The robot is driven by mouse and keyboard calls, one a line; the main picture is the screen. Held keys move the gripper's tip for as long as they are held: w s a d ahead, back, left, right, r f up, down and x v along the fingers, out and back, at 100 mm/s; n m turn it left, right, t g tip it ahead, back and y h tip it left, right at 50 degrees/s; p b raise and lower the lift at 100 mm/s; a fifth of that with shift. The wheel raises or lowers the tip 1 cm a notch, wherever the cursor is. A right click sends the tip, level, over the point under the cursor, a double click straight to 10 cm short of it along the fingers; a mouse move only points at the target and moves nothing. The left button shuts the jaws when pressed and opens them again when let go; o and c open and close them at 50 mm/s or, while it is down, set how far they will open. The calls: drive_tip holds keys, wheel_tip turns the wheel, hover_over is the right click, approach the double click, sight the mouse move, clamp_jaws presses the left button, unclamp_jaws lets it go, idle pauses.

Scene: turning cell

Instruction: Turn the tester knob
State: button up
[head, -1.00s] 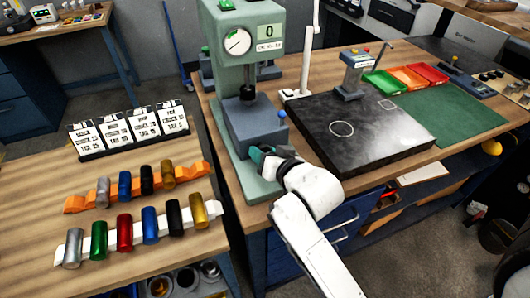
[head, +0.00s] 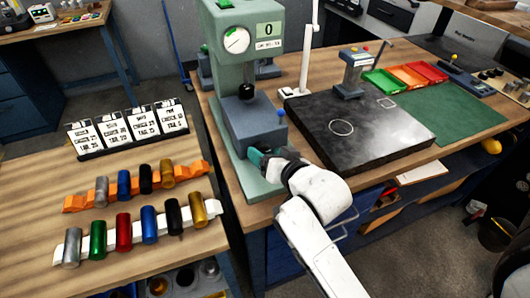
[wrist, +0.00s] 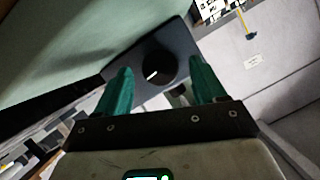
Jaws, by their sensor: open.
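The tester (head: 232,65) is a pale green machine with a round dial and a display reading 0, standing on the bench's left part. Its knob (wrist: 157,66) is black and round with a white pointer line, set on a dark grey panel. In the wrist view the pointer slants to the lower left. My gripper (wrist: 162,85) is open, with its two green fingers on either side of the knob's lower part in the picture. I cannot tell whether they touch it. In the head view my gripper (head: 262,158) is at the tester's base and hides the knob.
A black surface plate (head: 370,148) lies right of the tester, with green, orange and red trays (head: 408,76) behind it. A side table holds several coloured cylinders (head: 124,231) on racks, and cards (head: 128,130).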

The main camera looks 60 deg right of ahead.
drive_tip(key=v, duration=0.7)
drive_tip(key=shift+p+v, duration=0.3)
drive_tip(key=shift+v, duration=0.7)
drive_tip(key=shift+w, duration=0.1)
drive_tip(key=w+d+f+n, duration=0.1)
drive_tip(key=w, duration=0.2)
drive_tip(key=w+d+f+n+g+h+b, duration=0.1)
drive_tip(key=w, duration=0.2)
drive_tip(key=w+d+f+n, duration=0.1)
drive_tip(key=w+d, duration=0.1)
drive_tip(key=w, duration=0.1)
drive_tip(key=shift+w+d+f+h+b, duration=0.1)
drive_tip(key=shift+w+f+h+b, duration=0.05)
drive_tip(key=shift+f+h+b, duration=0.2)
drive_tip(key=shift+c, duration=0.2)
